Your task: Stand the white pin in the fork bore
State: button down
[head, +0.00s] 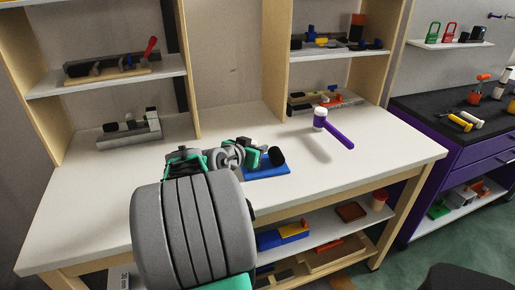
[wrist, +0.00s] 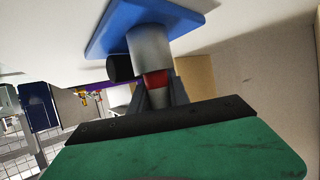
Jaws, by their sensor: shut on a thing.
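In the wrist view the red part meets the end of a thick pale-grey cylinder (wrist: 149,46) on a blue base (wrist: 108,25). This cylinder may be the fork with its bore, but no bore opening shows. I cannot tell whether the pin is inside it or only touching. In the head view the blue base (head: 268,171) lies on the bench, and my arm hides the pin.
A black round part (wrist: 120,68) sits beside the grey cylinder; it also shows in the head view (head: 277,156). A white-headed mallet with a purple handle (head: 337,133) lies to the right on the bench (head: 390,155). Loaded shelves stand behind.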

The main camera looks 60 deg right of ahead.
jog(key=c, duration=1.1)
grip_release()
jog(key=shift+c, duration=0.2)
jog(key=shift+a, duration=0.1)
